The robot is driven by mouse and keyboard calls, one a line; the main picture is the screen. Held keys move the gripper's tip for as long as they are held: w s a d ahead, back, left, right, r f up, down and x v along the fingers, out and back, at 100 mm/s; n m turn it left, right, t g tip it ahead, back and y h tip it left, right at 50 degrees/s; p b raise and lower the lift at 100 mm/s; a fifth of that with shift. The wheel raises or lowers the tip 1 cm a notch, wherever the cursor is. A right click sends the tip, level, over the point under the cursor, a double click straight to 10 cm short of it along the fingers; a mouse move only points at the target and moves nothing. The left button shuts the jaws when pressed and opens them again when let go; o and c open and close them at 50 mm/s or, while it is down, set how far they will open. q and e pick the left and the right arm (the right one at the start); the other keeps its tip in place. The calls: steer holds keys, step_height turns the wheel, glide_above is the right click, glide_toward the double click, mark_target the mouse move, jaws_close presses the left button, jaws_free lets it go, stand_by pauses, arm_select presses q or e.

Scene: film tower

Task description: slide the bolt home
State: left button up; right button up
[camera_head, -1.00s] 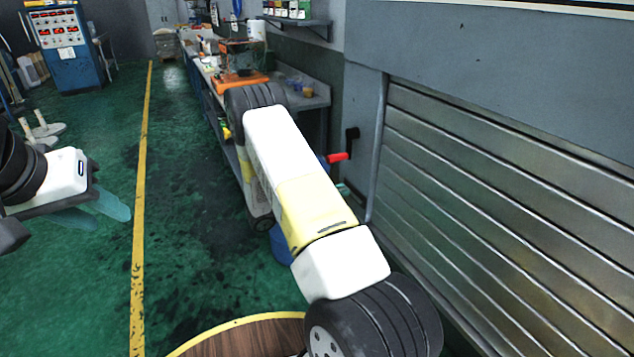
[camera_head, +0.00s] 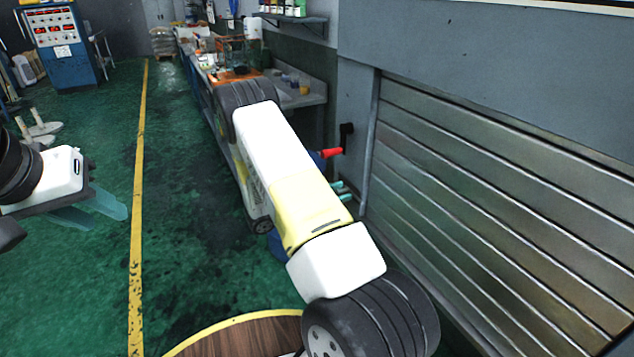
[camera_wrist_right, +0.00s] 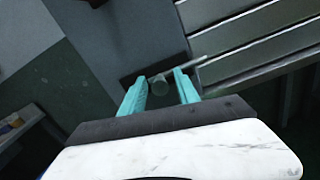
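In the right wrist view, a round grey knob (camera_wrist_right: 160,85) stands out from a dark plate (camera_wrist_right: 133,77) on the grey wall. A metal rod (camera_wrist_right: 198,63) shows to its right, by the slatted shutter. My right gripper (camera_wrist_right: 162,82) is open, its teal fingers on either side of the knob, with small gaps visible; depth is hard to judge. In the head view, my right fingers (camera_head: 341,190) show partly behind my own forearm, close to the wall. The knob and plate are not clear there. My left gripper (camera_head: 108,218) is open and empty at the left, above the floor.
The slatted metal shutter (camera_head: 480,190) fills the right side. A black handle-like part (camera_head: 346,136) is on the wall, with a red handle (camera_head: 331,152) nearby. A cluttered workbench (camera_head: 310,98) runs along the wall. Green floor (camera_head: 185,200) lies open at the left.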

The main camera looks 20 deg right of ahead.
steer(key=shift+a, duration=0.1)
steer(key=a, duration=0.7)
steer(key=shift+s+a, duration=0.3)
steer(key=s+r+m+g+y, duration=0.5)
steer(key=s+r+m+y, duration=0.4)
steer(key=s+r, duration=0.2)
steer(key=s+a+r+m+t+y, duration=0.7)
steer(key=s+a+r+t+y, duration=0.2)
steer(key=a+r, duration=0.5)
steer(key=s+r+y, duration=0.1)
steer(key=s+y, duration=0.1)
steer(key=s, duration=0.1)
steer(key=shift+s+r+t, duration=0.15)
steer(key=shift+t, duration=0.15)
